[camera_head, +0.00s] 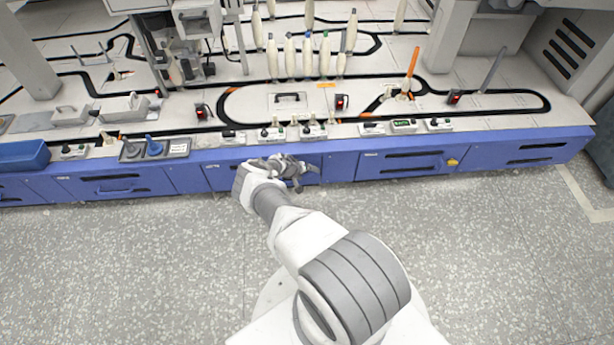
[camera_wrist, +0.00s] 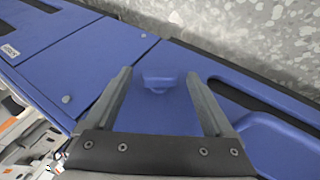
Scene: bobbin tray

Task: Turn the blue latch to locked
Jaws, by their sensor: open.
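The blue latch (camera_wrist: 158,81) is a short blue piece on the blue cabinet front (camera_wrist: 110,62), close in colour to the panel. In the wrist view its wider bar lies roughly across the picture, between my fingers. My gripper (camera_wrist: 158,73) is open, with one finger to each side of the latch and no visible contact. In the head view my gripper (camera_head: 293,172) is at the blue front below the counter edge, left of centre. The latch is not discernible there, and I cannot tell its locked side.
A yellow latch (camera_head: 452,162) sits on the cabinet front farther right. The counter (camera_head: 290,100) above holds white bobbins, small control boxes and a black track. A blue bin (camera_head: 22,155) is at far left. The speckled floor (camera_head: 500,260) in front is clear.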

